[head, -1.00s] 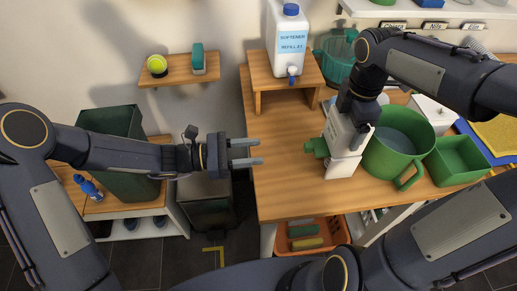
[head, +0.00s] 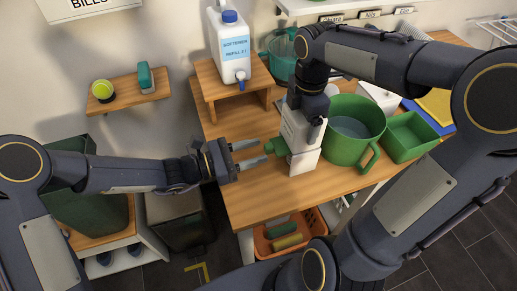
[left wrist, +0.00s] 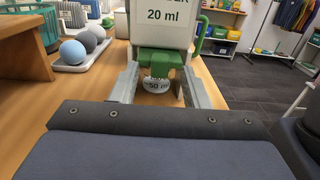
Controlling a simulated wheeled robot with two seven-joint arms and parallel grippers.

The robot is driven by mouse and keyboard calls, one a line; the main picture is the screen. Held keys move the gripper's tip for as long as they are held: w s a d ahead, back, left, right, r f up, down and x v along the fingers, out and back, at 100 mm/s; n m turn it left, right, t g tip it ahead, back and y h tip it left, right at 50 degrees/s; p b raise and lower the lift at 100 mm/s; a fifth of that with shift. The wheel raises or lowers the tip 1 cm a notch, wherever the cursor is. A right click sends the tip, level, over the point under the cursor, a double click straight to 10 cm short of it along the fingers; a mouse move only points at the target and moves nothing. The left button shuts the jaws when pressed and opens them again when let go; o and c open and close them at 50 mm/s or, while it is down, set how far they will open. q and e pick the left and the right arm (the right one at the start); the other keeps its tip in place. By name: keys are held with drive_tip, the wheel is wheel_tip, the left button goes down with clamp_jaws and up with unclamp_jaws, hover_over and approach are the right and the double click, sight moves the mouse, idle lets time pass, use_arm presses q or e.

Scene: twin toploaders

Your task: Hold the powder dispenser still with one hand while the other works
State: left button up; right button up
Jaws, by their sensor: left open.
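The powder dispenser (head: 301,137) is a white box standing upright on the wooden table, with a green part (head: 276,147) on its left side. My right gripper (head: 307,98) comes down onto the dispenser's top; its fingers are hidden, so its grip cannot be told. My left gripper (head: 252,155) is open, its fingers pointing right, close to the green part. In the left wrist view, the dispenser (left wrist: 162,20) reads "20 ml".
A green jug (head: 352,135) stands right beside the dispenser, with a green tray (head: 410,137) farther right. A softener bottle (head: 230,45) stands on a wooden riser (head: 205,80) behind. An orange basket (head: 290,238) sits below the table edge. The table's front left is clear.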

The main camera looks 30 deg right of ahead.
use_arm(q)
drive_tip(key=shift+s+d, duration=0.1)
drive_tip(key=shift+d, duration=0.75)
drive_tip(key=shift+c, duration=0.3)
clamp_jaws()
